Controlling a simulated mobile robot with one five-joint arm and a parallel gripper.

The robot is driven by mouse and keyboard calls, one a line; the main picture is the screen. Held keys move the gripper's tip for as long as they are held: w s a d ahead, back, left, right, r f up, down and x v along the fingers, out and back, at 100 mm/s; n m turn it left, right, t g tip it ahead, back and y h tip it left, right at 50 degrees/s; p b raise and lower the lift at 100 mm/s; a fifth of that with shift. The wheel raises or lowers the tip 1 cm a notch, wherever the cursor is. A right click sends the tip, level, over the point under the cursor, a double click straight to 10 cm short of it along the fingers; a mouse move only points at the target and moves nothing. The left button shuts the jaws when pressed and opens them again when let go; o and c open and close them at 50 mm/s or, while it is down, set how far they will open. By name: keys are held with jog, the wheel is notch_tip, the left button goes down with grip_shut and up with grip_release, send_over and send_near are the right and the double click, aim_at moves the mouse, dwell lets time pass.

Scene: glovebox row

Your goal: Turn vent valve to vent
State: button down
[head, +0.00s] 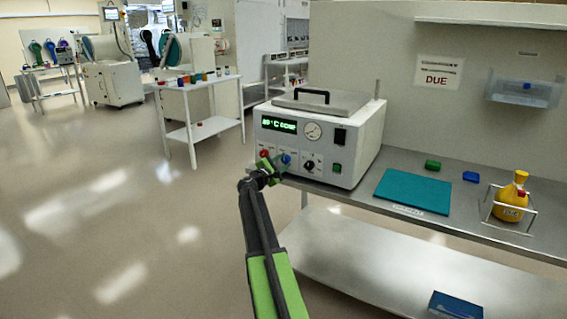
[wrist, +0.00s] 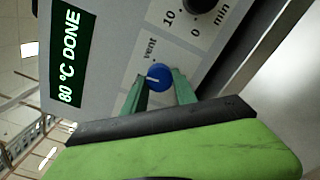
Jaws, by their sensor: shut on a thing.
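The vent valve is a round blue knob (wrist: 159,77) with a white pointer line, on the light grey front panel of a benchtop machine (head: 320,130). The word "vent" is printed beside it in the wrist view. The knob also shows in the head view (head: 287,158), low on the panel. My gripper (wrist: 160,88) is at the panel with its green fingers on either side of the knob, shut on it. In the wrist view the pointer runs roughly sideways across the knob, and "vent" lies above it. My gripper also shows in the head view (head: 276,166).
A red knob (head: 265,153) sits left of the valve, and a black timer dial (head: 309,166) sits right of it. The display (wrist: 70,60) reads "80 °C DONE". A teal mat (head: 412,191) and a yellow bottle (head: 511,200) in a wire rack are on the bench.

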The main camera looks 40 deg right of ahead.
jog(key=m, duration=0.5)
jog(key=shift+a+m, duration=0.15)
jog(key=shift+m, duration=0.15)
jog(key=m, duration=0.4)
jog(key=shift+r+m, duration=0.15)
jog(key=shift+m, duration=0.25)
jog(key=c, duration=1)
grip_release()
jog(key=v, duration=1.7)
jog(key=shift+a, duration=0.15)
